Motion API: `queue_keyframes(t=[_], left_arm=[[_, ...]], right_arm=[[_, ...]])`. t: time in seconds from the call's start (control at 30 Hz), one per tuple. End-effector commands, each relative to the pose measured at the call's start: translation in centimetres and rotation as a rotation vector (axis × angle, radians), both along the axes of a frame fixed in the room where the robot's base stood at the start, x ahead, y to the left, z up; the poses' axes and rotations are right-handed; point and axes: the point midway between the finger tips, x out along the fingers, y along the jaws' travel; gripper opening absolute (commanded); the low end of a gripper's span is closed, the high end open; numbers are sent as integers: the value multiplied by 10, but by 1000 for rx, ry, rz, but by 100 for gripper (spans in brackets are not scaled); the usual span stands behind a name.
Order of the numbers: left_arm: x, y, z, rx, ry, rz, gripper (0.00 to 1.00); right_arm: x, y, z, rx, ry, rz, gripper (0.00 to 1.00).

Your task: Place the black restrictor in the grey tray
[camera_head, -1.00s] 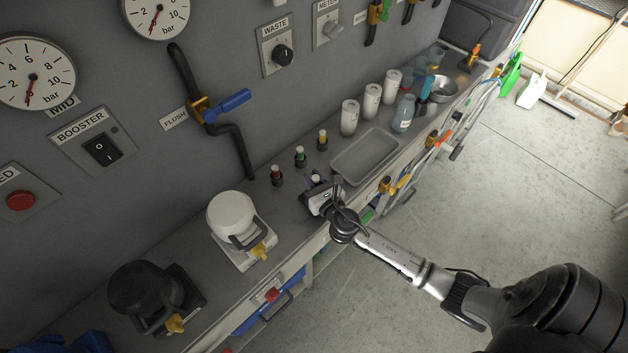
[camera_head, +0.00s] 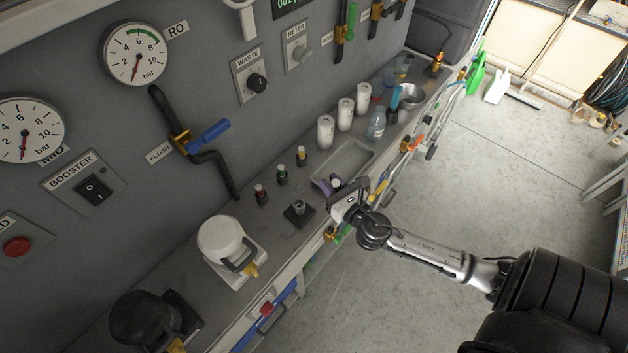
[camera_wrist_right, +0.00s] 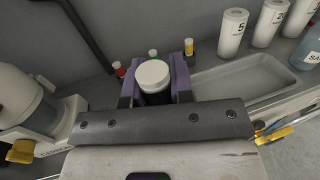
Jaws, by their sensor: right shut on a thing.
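My right gripper (camera_head: 331,185) is shut on the black restrictor (camera_wrist_right: 154,97), a dark cylinder with a white round top held upright between purple fingers in the right wrist view. In the head view the fingers hang over or beside the near-left end of the grey tray (camera_head: 364,150); the exact height is unclear. The tray also shows in the right wrist view (camera_wrist_right: 245,78), to the right of the fingers, and looks empty where visible. A black square stand (camera_head: 298,215) sits left of the gripper with nothing held over it. My left gripper is not in view.
White cylinders (camera_head: 325,132) and a blue bottle (camera_head: 377,124) stand beyond the tray. A white housing (camera_head: 222,240) is at left. Hoses and tools hang at the bench front.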

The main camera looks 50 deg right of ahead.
Motion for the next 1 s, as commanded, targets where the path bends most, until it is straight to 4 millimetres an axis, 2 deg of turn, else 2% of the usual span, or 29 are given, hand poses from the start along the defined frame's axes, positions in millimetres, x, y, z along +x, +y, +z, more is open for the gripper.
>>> queue_keyframes(t=[0.3,0.6,0.83,1.0], left_arm=[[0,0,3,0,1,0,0],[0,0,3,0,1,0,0],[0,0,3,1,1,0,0],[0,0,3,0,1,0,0]], right_arm=[[-14,-7,9,2,0,-1,0],[-23,-25,0,6,-1,-138,0],[-36,0,-17,4,1,-134,0],[-34,39,-17,3,-3,-64,0]])
